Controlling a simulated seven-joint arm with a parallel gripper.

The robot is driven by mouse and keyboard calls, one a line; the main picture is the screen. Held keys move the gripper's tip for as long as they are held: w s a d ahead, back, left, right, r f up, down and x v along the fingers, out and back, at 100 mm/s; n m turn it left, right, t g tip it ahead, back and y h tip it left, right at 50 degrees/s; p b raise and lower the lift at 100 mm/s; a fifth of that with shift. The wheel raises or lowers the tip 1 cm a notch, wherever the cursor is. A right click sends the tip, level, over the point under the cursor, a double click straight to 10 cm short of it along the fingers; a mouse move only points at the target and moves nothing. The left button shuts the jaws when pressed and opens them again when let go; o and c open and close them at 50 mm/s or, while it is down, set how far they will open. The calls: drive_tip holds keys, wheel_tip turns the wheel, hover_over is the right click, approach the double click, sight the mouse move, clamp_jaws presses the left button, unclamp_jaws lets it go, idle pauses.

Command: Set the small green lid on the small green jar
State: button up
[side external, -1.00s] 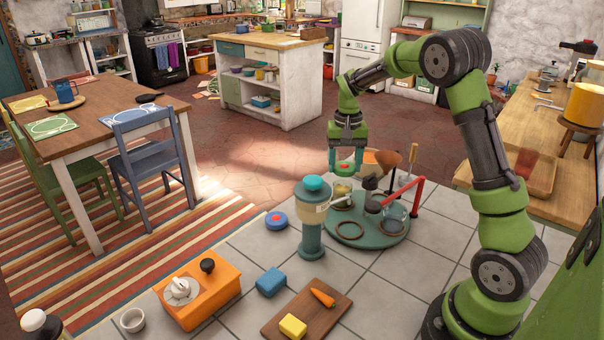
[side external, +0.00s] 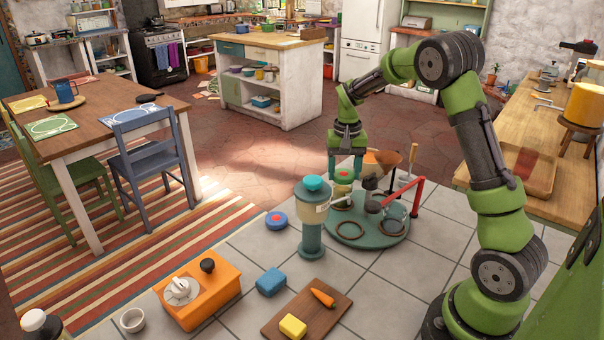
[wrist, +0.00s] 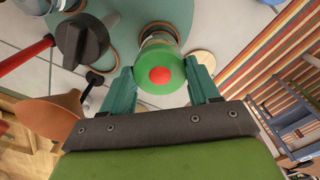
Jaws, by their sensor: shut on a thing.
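My gripper (side external: 345,171) is shut on the small green lid (wrist: 145,60), which has a red knob (wrist: 160,75). The wrist view shows one finger on each side of the lid. The small jar (side external: 342,188) is pale, and stands directly below the lid at the back edge of the round green stand. In the wrist view, part of the jar (wrist: 158,36) shows past the lid's edge. The lid is level and at or just above the jar's mouth; I cannot tell whether they touch.
The round green stand (side external: 362,242) bears rings and a red-handled item (side external: 403,194) close to the jar. A tall teal canister (side external: 312,228) stands in front. A blue lid (side external: 277,221) lies left. An orange bowl (side external: 383,160) is just behind right.

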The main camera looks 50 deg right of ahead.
drive_tip(key=shift+f, duration=1)
idle(1.6)
drive_tip(key=o, duration=1.1)
drive_tip(key=shift+r, duration=0.1)
drive_tip(key=shift+r, duration=3.45)
